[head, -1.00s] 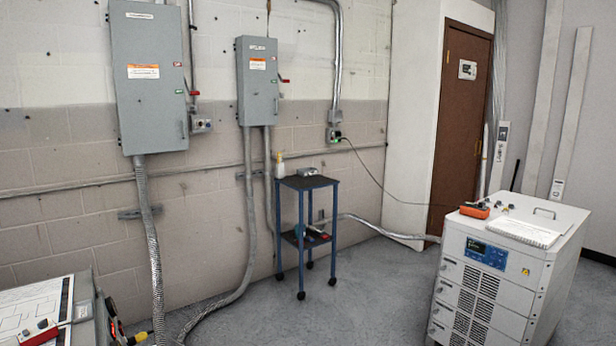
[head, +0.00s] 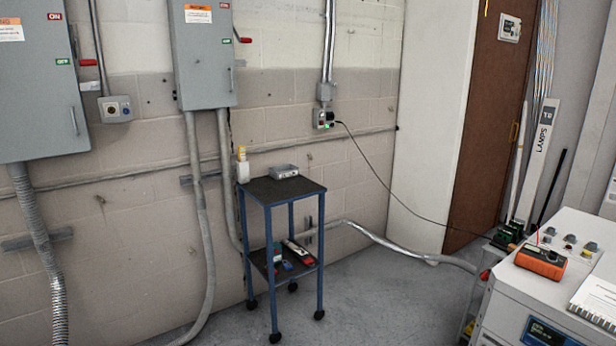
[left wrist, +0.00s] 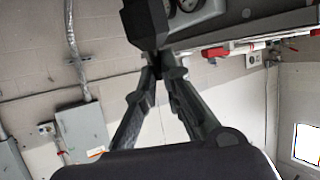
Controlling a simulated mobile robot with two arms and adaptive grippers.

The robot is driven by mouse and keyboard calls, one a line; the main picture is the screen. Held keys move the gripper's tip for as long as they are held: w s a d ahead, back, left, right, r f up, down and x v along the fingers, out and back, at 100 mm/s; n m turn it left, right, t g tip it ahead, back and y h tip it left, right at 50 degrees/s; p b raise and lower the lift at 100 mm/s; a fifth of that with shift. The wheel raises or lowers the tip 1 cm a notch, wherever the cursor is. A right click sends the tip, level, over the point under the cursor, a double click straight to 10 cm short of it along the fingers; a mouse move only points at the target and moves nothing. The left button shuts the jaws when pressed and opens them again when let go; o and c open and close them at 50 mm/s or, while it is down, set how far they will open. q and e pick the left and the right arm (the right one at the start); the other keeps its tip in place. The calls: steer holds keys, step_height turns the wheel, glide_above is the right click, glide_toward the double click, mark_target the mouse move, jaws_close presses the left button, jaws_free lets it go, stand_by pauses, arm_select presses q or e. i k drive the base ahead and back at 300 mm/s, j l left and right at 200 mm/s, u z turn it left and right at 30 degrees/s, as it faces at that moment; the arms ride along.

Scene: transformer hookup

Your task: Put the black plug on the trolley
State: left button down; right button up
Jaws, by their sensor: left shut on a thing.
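The trolley (head: 270,190) has a black top and blue legs. It stands near the wall in the middle of the head view. In the left wrist view, my left gripper (left wrist: 158,66) is shut on a black plug (left wrist: 147,22), held at its fingertips. The plug's far end is cut off by the top edge of the picture. Neither gripper shows in the head view, and my right gripper is in no view.
A white bottle with a yellow top (head: 242,167) and a small grey box (head: 284,171) are on the trolley top at the back. Several items lie on its lower shelf. A white cabinet (head: 490,318) with an orange multimeter (head: 541,262) stands at right. Floor around the trolley looks clear.

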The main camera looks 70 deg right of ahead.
mark_target(280, 185)
steer(key=i+l, duration=0.1)
steer(key=l, duration=0.35)
steer(key=i+l, duration=0.1)
steer(key=l, duration=0.35)
steer(key=i+l+z, duration=0.1)
steer(key=l, duration=0.35)
steer(key=i+l, duration=0.1)
steer(key=l, duration=0.3)
steer(key=i+l, duration=0.1)
steer(key=l, duration=0.35)
steer(key=i+l+z, duration=0.1)
steer(key=l, duration=0.35)
steer(key=i+l, duration=0.15)
steer(key=l, duration=0.25)
steer(key=l+z, duration=0.2)
steer(key=l, duration=2.45)
steer(key=i, duration=0.05)
